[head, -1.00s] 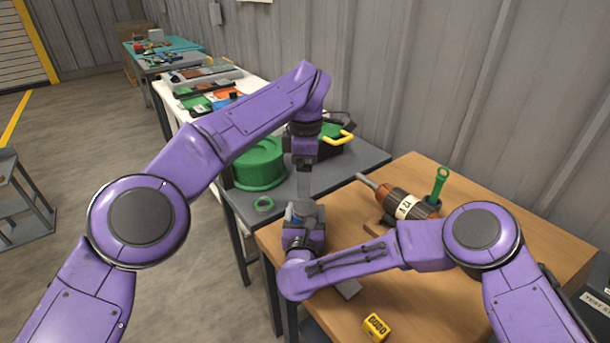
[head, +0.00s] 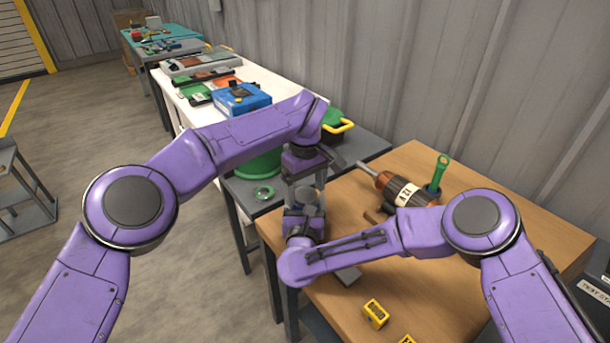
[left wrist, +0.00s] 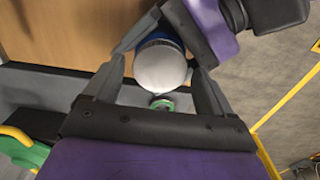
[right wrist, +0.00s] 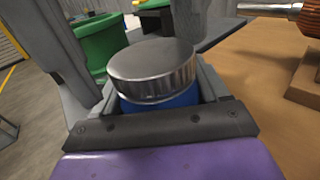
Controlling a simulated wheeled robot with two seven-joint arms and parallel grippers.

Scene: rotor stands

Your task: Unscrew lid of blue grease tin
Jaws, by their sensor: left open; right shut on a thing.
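The blue grease tin (right wrist: 160,102) stands upright in my right gripper (head: 303,218), which is shut around its blue body. Its round silver lid (right wrist: 153,66) is on top and shows in the left wrist view (left wrist: 160,66), with a strip of blue body (left wrist: 160,38) beyond it. In the head view the lid (head: 308,196) is small and partly covered. My left gripper (head: 306,178) is open, pointing down from above. Its two fingers stand on either side of the lid, with gaps visible in the left wrist view. Whether either finger touches the lid is unclear.
The wooden table holds a motor-like rotor (head: 402,188), a green-handled tool (head: 438,172) and a yellow block (head: 375,313). A green ring (head: 264,193) and a green drum (head: 256,165) are on the grey table. A blue box (head: 240,99) sits farther back.

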